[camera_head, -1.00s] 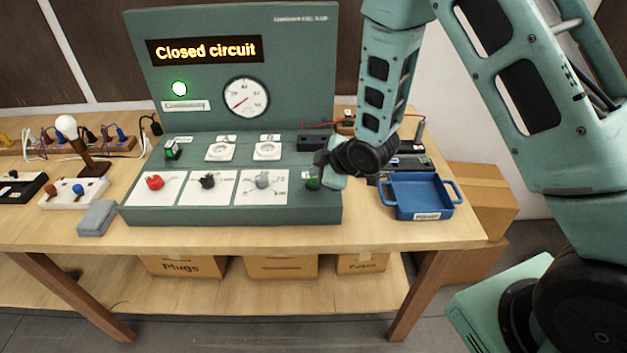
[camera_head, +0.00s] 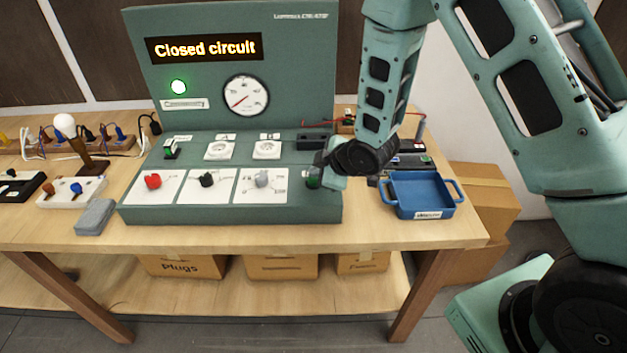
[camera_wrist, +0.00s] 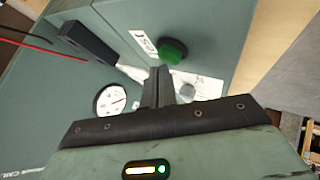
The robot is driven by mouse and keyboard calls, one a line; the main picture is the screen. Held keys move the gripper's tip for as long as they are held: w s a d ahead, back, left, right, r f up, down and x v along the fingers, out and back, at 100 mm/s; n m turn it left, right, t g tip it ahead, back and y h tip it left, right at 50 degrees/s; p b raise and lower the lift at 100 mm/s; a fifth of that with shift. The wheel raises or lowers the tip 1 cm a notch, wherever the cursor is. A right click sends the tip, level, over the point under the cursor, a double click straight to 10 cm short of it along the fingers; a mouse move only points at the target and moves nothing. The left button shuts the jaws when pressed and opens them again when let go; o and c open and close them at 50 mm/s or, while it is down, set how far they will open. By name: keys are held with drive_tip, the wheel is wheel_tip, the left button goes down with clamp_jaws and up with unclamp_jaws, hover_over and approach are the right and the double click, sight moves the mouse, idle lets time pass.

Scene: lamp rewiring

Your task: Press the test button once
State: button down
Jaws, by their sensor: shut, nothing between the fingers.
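The green test button (camera_wrist: 172,50) sits on the sloped front of the green test panel, beside a white label reading TEST. In the head view it shows partly at the panel's right end (camera_head: 312,182), half covered by my gripper. My gripper (camera_wrist: 159,72) is shut and empty. In the wrist view its fingertips lie just short of the button's near edge in the picture. I cannot tell whether they touch it. The panel's display (camera_head: 203,48) reads "Closed circuit", and a green lamp (camera_head: 178,87) below it is lit.
A red knob (camera_head: 153,181), a black knob (camera_head: 207,180) and a grey knob (camera_head: 262,179) stand left of the button. A black block (camera_wrist: 88,42) sits near my fingers. A blue tray (camera_head: 420,197) is at the right, and a grey block (camera_head: 95,217) at the left.

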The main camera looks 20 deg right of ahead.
drive_tip(key=shift+f+b, duration=0.4)
drive_tip(key=shift+b, duration=0.05)
idle(0.6)
drive_tip(key=shift+r+p, duration=0.5)
drive_tip(key=shift+r, duration=0.35)
drive_tip(key=shift+r, duration=0.1)
drive_tip(key=shift+r+p, duration=1.7)
drive_tip(key=shift+r, duration=0.75)
drive_tip(key=shift+f, duration=0.1)
